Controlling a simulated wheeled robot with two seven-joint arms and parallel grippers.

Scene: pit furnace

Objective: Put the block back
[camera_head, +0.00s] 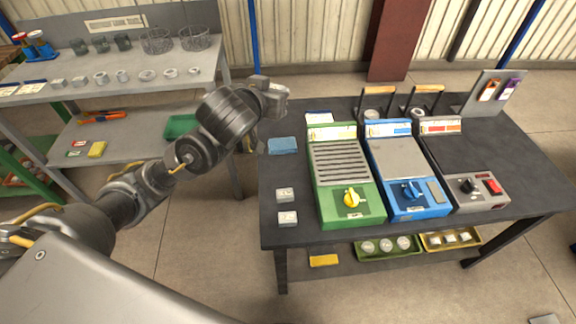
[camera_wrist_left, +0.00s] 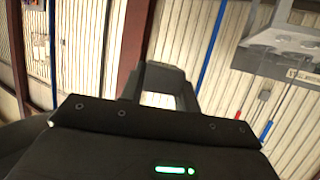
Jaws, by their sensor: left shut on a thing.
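My left gripper (camera_head: 276,98) is raised over the back left corner of the dark workbench (camera_head: 272,232), at the end of the arm from the left. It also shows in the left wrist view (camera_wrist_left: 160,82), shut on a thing. What it holds is mostly hidden; a pale patch shows between the fingers, and I cannot make out its shape. Two small light grey blocks, one behind (camera_head: 286,195) and one in front (camera_head: 288,218), rest apart on the bench's left strip. A blue pad (camera_head: 283,146) lies behind them. My right gripper is not in view.
A green unit (camera_head: 342,175), a blue unit (camera_head: 403,170) and a grey control box (camera_head: 478,190) stand on the bench. Trays (camera_head: 388,248) sit on its lower shelf. A grey bench (camera_head: 130,90) with metal pieces and wire baskets stands at left.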

